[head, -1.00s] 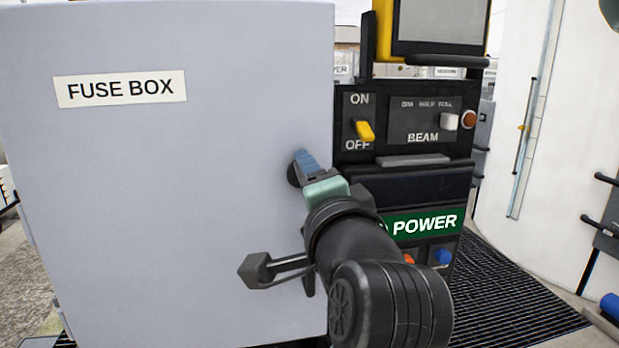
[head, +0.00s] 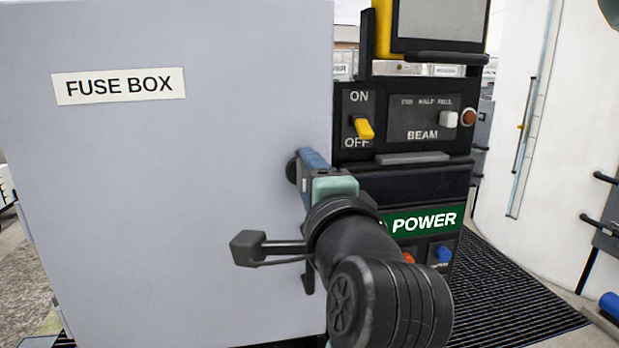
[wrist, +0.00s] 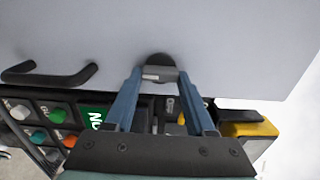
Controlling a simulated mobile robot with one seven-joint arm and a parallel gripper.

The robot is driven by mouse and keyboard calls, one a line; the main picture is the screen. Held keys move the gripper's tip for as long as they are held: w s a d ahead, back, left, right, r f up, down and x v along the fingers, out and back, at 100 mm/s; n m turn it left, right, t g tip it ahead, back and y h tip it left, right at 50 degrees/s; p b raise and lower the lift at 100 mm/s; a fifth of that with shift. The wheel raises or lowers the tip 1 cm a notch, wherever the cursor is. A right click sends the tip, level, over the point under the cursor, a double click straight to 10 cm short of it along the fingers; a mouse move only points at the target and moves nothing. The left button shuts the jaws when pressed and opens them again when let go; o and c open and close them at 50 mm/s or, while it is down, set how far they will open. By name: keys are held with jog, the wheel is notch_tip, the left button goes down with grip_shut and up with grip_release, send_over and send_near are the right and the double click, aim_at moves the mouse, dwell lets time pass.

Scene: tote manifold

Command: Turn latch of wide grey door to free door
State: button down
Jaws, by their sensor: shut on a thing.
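The wide grey door (head: 160,200) with the FUSE BOX label fills the left of the head view and looks closed. Its latch, a grey handle on a dark round base, sits near the door's right edge; in the wrist view the latch (wrist: 160,73) lies between the fingertips. My gripper (head: 312,165) is shut on the latch, and its fingers show in the wrist view (wrist: 160,77). In the head view my gripper and arm hide most of the latch.
A black control panel (head: 405,160) with a yellow ON/OFF switch (head: 363,128) stands just right of the door. A green POWER sign (head: 424,221) is below. A dark bar handle (wrist: 50,77) stands out from the door in the wrist view. Black floor grating (head: 510,290) lies at right.

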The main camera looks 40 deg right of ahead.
jog(key=shift+c, duration=1.2)
grip_release()
jog(key=shift+s, duration=0.1)
jog(key=b+v, duration=1)
jog(key=v, duration=0.2)
jog(key=shift+s, duration=0.35)
jog(key=shift+a, duration=0.2)
